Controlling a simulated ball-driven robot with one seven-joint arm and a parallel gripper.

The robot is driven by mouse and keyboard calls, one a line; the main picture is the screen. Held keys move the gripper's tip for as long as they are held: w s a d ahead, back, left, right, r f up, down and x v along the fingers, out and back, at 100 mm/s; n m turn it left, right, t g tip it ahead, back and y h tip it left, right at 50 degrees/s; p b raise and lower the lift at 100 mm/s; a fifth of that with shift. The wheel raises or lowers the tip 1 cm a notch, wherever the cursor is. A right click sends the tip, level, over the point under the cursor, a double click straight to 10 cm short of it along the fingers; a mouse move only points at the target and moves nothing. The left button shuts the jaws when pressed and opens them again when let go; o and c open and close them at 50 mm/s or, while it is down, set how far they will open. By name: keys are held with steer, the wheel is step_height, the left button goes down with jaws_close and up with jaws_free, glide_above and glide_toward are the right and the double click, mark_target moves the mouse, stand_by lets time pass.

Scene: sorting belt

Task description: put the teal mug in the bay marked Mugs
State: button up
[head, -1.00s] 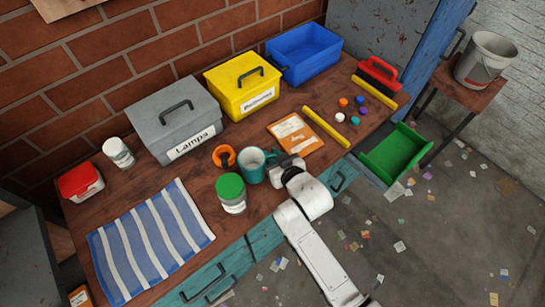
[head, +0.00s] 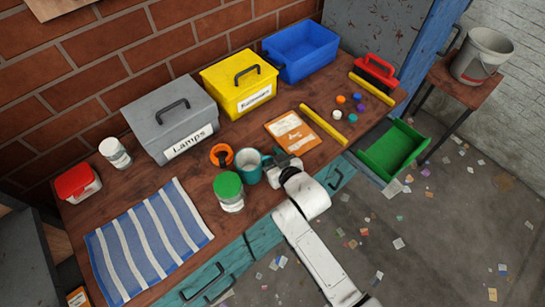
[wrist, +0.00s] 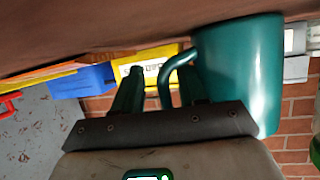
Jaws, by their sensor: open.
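The teal mug (head: 249,177) stands upright on the wooden workbench, between the orange cup and the green-lidded jar. My gripper (head: 277,166) is at its right side, at the handle. In the wrist view, the mug (wrist: 243,75) is large at the right, with its handle reaching in between the two fingers of my gripper (wrist: 160,88). The jaws are open; I cannot tell whether a finger touches the handle. No label reading Mugs can be made out. The grey box (head: 165,125) reads Lamps, the yellow box's (head: 222,92) label is too small to read, and the blue bin (head: 300,52) shows no label.
The green-lidded jar (head: 229,192) and orange cup (head: 221,155) stand close to the mug. An orange-and-white packet (head: 306,133) lies behind my gripper. A striped cloth (head: 150,240) covers the left front. A green tray (head: 392,150) sits off the bench's right end.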

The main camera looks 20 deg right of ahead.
steer(key=shift+r, duration=0.2)
steer(key=shift+s, duration=0.35)
steer(key=v, duration=1.1)
steer(key=shift+r, duration=0.15)
steer(key=shift+o, duration=0.4)
steer(key=o, duration=1)
steer(key=shift+s, duration=0.1)
steer(key=v, duration=1)
steer(key=shift+s+d+r+b, duration=0.1)
steer(key=shift+s+r+b, duration=0.05)
steer(key=shift+s+b, duration=0.25)
steer(key=shift+c, duration=0.4)
